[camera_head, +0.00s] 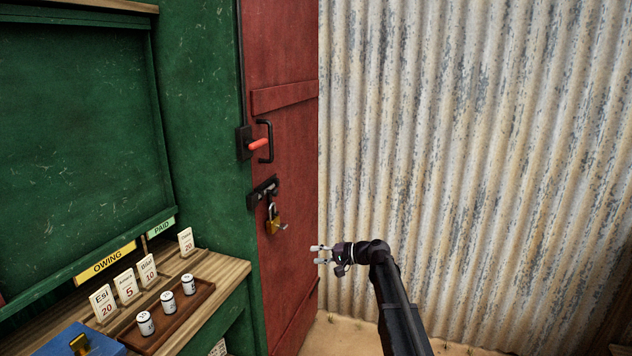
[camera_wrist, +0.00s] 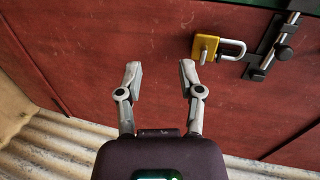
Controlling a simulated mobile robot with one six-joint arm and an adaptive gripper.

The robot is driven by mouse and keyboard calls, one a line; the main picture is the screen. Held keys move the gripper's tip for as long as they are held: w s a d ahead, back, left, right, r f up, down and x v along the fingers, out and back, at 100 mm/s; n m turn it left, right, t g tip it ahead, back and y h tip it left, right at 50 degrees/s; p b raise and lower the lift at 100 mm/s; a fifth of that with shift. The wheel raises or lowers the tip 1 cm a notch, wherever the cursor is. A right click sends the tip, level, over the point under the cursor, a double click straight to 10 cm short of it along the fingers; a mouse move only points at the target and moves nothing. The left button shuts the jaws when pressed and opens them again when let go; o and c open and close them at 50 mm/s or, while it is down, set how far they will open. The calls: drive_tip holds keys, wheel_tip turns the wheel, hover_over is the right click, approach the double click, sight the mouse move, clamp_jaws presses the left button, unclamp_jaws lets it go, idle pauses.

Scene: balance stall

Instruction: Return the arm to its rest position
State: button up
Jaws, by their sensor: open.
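My arm rises from the bottom of the head view and bends left.
A corrugated metal wall (camera_head: 480,130) stands behind and right of my arm. The door has a black handle (camera_head: 268,141) with a red lever (camera_head: 258,144). At left, a wooden counter (camera_head: 225,270) bears a tray (camera_head: 198,302) with white cylinders, name cards and a blue box (camera_head: 95,345).

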drive_tip(key=s+d+f+n+g+h, duration=0.1)
drive_tip(key=s+d+f+h, duration=0.1)
drive_tip(key=s+f+h, duration=0.3)
drive_tip(key=s+d+f+g, duration=0.1)
drive_tip(key=s+d+f, duration=0.1)
drive_tip(key=s, duration=0.5)
drive_tip(key=s+d+f+n+g+h, duration=0.1)
drive_tip(key=s+d+f+h, duration=0.2)
drive_tip(key=s, duration=0.4)
drive_tip(key=s+d+f+g+h, duration=0.1)
drive_tip(key=s+d+f+h, duration=0.15)
drive_tip(key=s+d, duration=0.35)
drive_tip(key=s+d+f+h, duration=0.2)
drive_tip(key=s+d+h, duration=0.15)
drive_tip(key=s, duration=0.45)
wheel_tip(320, 180, up, 18)
drive_tip(key=p, duration=1.7)
drive_tip(key=shift+w+a+f+n+h, duration=0.15)
drive_tip(key=shift+w+f+n+h, duration=0.15)
drive_tip(key=shift+w+n, duration=0.15)
